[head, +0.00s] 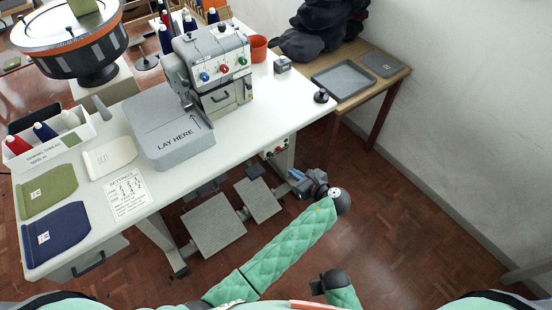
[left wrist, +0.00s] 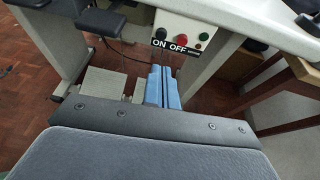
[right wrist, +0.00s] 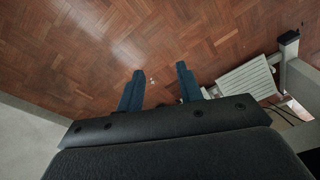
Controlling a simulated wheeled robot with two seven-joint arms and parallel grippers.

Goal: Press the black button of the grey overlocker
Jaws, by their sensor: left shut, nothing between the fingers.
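The grey overlocker (head: 222,62) stands on the white table. Its switch box (head: 274,152) hangs under the table's right end. In the left wrist view the box (left wrist: 193,27) carries a black button (left wrist: 161,34) above the word ON, a red button (left wrist: 181,39) above OFF, and a green one (left wrist: 203,36). My left gripper (head: 293,174) is shut and empty below the box. Its blue fingertips (left wrist: 162,68) appear just under the labels, apart from the buttons. My right gripper (right wrist: 160,70) is open and empty over the floor.
The white table edge (head: 290,125) overhangs the box. Grey pedals (head: 213,225) lie on the floor below. A wooden side table (head: 392,85) with a grey tray (head: 343,79) stands at the right. The parquet floor in front is clear.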

